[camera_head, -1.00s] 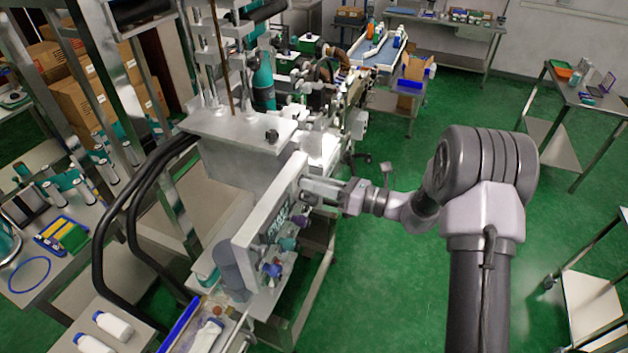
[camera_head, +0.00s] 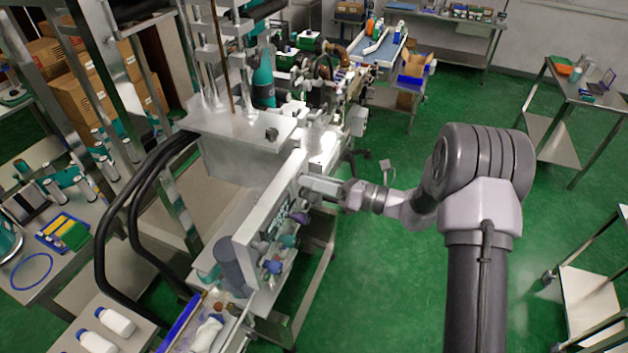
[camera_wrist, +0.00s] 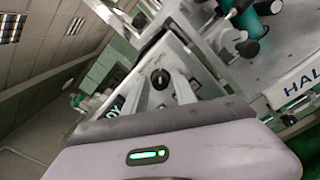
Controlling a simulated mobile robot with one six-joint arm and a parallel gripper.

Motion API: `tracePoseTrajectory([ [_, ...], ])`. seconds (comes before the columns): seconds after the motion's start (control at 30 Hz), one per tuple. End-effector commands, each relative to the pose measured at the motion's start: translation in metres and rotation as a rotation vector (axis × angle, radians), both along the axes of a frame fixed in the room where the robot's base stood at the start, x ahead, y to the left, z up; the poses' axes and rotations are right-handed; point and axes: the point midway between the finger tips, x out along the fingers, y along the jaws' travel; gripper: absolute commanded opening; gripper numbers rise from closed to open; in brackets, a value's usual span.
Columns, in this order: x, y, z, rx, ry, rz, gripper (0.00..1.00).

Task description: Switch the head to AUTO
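A round black knob (camera_wrist: 160,78) sits on a pale metal panel in the wrist view. My gripper (camera_wrist: 162,86) is open, with one finger to each side of the knob in that view. Whether the fingers touch the knob cannot be told. In the head view, my gripper (camera_head: 308,184) is at the right edge of the machine's upright control panel (camera_head: 262,222), side on. The knob is hidden there behind the gripper and panel. No readable AUTO marking shows.
Coloured knobs and fittings (camera_head: 275,262) stick out of the panel's lower front. The steel machine frame (camera_head: 235,135) stands behind it. A lettered plate (camera_wrist: 300,85) is at the right of the wrist view. Green floor (camera_head: 380,280) is clear to the right.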

Motion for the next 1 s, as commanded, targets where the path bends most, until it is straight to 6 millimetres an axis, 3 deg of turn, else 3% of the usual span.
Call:
tracePoseTrajectory([
  [0.33,0.0,-0.001,0.0,0.0,-0.001,0.0,0.45],
  [0.47,-0.003,-0.012,-0.001,-0.001,-0.002,-0.004,0.45],
  [0.57,-0.011,-0.033,-0.002,0.0,-0.001,-0.005,0.45],
  [0.8,-0.037,-0.107,-0.003,0.0,-0.001,-0.006,0.45],
  [1.0,-0.054,-0.151,-0.001,-0.001,-0.002,-0.002,0.45],
])
